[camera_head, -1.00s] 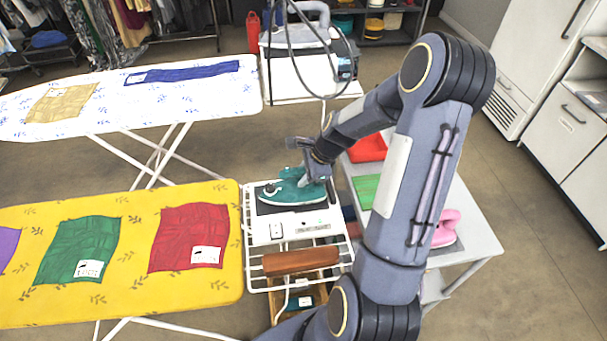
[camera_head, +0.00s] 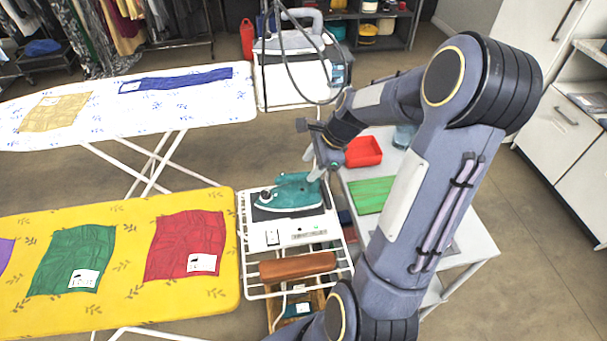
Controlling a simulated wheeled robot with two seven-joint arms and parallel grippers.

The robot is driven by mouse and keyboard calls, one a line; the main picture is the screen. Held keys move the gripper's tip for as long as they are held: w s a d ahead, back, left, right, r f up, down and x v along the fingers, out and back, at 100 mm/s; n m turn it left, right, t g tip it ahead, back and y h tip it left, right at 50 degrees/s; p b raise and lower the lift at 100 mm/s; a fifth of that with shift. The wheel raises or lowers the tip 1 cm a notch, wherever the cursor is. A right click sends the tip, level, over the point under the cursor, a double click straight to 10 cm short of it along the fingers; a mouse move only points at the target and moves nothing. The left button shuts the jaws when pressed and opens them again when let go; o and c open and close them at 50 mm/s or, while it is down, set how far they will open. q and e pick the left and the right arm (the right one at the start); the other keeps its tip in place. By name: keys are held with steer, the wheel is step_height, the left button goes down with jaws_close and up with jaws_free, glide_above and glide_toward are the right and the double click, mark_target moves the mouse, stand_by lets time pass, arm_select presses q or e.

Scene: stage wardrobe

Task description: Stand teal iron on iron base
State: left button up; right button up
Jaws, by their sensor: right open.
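The teal iron (camera_head: 290,195) rests on the dark plate of the white iron base (camera_head: 306,235), its soleplate down along the plate. The base sits on a white wire rack (camera_head: 247,252) at the right end of the yellow ironing board. My right gripper (camera_head: 317,172) is open, just above and right of the iron's rear end, and holds nothing. Its fingertips are close to the iron; I cannot tell whether they touch it. My left gripper is not in view.
A brown wooden block (camera_head: 298,265) lies on the rack's front. Right of it, a grey table (camera_head: 470,238) holds a red tray (camera_head: 363,152) and green cloth (camera_head: 371,194), partly behind my arm.

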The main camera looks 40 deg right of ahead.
steer(key=s+a+r+n, duration=0.5)
steer(key=a+r+n, duration=0.1)
steer(key=r, duration=0.2)
steer(key=s+a+r+n+t, duration=0.1)
steer(key=s+a+n, duration=1.1)
steer(key=n, duration=0.3)
steer(key=shift+s+r+n+t+y, duration=0.15)
steer(key=shift+r+n+t+y, duration=0.15)
steer(key=shift+n+y, duration=0.1)
steer(key=shift+a, duration=0.1)
